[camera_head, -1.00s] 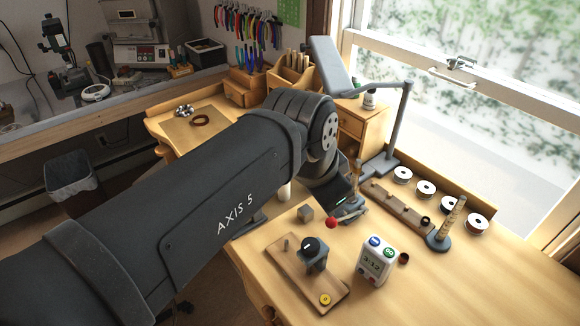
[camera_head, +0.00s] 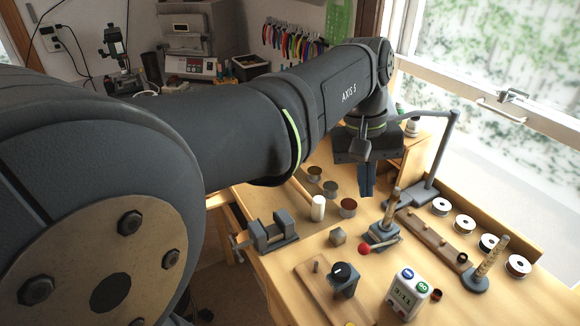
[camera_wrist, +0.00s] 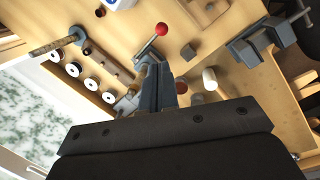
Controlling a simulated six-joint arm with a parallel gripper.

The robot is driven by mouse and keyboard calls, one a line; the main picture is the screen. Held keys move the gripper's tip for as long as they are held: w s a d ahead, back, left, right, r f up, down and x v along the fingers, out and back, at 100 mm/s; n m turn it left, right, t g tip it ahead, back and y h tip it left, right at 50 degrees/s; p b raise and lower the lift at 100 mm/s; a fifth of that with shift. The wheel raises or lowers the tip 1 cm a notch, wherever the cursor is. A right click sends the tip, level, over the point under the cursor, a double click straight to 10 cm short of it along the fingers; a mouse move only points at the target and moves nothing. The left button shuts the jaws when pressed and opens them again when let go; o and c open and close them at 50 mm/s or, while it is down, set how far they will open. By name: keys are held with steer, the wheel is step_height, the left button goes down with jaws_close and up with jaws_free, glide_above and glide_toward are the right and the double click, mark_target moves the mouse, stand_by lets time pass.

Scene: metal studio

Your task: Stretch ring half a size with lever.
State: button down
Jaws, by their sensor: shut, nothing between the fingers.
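The ring stretcher (camera_head: 383,238) stands on the bench, with a tapered upright post and a lever ending in a red ball (camera_head: 365,248). Its red ball (camera_wrist: 161,29) also shows in the wrist view, beyond my fingertips; my fingers partly cover the stretcher there. My gripper (camera_head: 366,190) hangs behind and left of the stretcher in the head view, fingers down, shut and empty. The fingers (camera_wrist: 155,70) are together in the wrist view, apart from the ball. I cannot make out a ring on the post for sure.
A wooden rack (camera_head: 428,235), a tapered mandrel on a stand (camera_head: 475,280) and several white spools stand right. A timer (camera_head: 405,293), a wooden board (camera_head: 320,290), a grey block (camera_head: 338,237), a vise (camera_head: 272,232), a mallet (camera_head: 318,208) and small tins surround the stretcher. A lamp (camera_head: 435,160) rises behind.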

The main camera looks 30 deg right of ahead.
mark_target(361, 245)
step_height(361, 245, down, 12)
steer(key=s+n+g+y, duration=0.1)
steer(key=n+g, duration=0.1)
steer(key=n, duration=0.4)
steer(key=shift+s+d+n+y, duration=0.2)
steer(key=shift+s+n+y, duration=0.1)
steer(key=shift+s+y, duration=0.1)
steer(key=shift+r, duration=0.15)
steer(key=shift+a+f+h, duration=0.35)
steer(key=shift+f+h, duration=0.05)
steer(key=shift+f, duration=0.05)
steer(key=shift+a+f+h, duration=0.15)
steer(key=shift+a+f, duration=0.2)
steer(key=shift+f, duration=0.3)
steer(key=shift+a+f+h, duration=0.15)
steer(key=shift+a+f, duration=0.15)
steer(key=shift+f, duration=0.35)
steer(key=shift+r, duration=0.15)
